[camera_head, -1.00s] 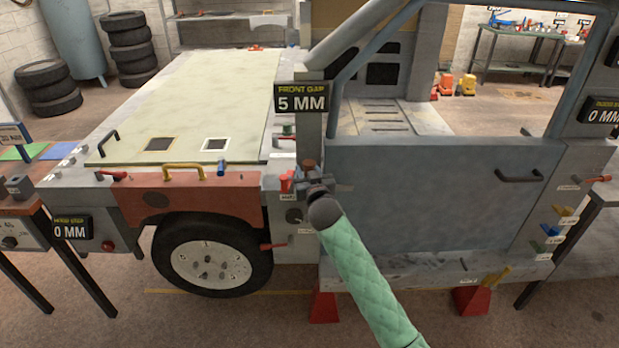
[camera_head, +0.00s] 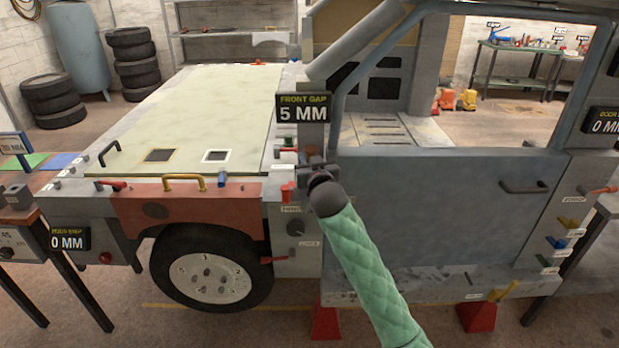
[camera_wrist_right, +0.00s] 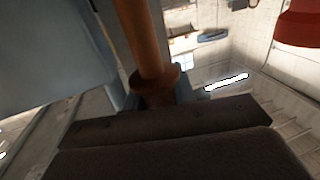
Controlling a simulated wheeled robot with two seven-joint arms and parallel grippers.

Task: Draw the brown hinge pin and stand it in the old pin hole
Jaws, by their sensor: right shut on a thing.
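My right gripper (camera_head: 316,166) is at the front edge of the blue-grey door (camera_head: 440,200), just below the front gap sign. In the right wrist view the brown hinge pin (camera_wrist_right: 144,38) rises from the dark jaws (camera_wrist_right: 165,125), with its collar just above them. The gripper is shut on the pin. In the head view I cannot make out the pin behind the gripper. I cannot tell whether its lower end is clear of the hinge. The old pin hole cannot be made out. My left gripper is not in view.
A red part (camera_head: 287,192) sits left of my gripper on the grey pillar; a green-topped piece (camera_head: 288,143) stands above it. The front gap sign (camera_head: 303,108) reads 5 MM. The pale hood (camera_head: 205,110) and red fender (camera_head: 190,204) lie to the left.

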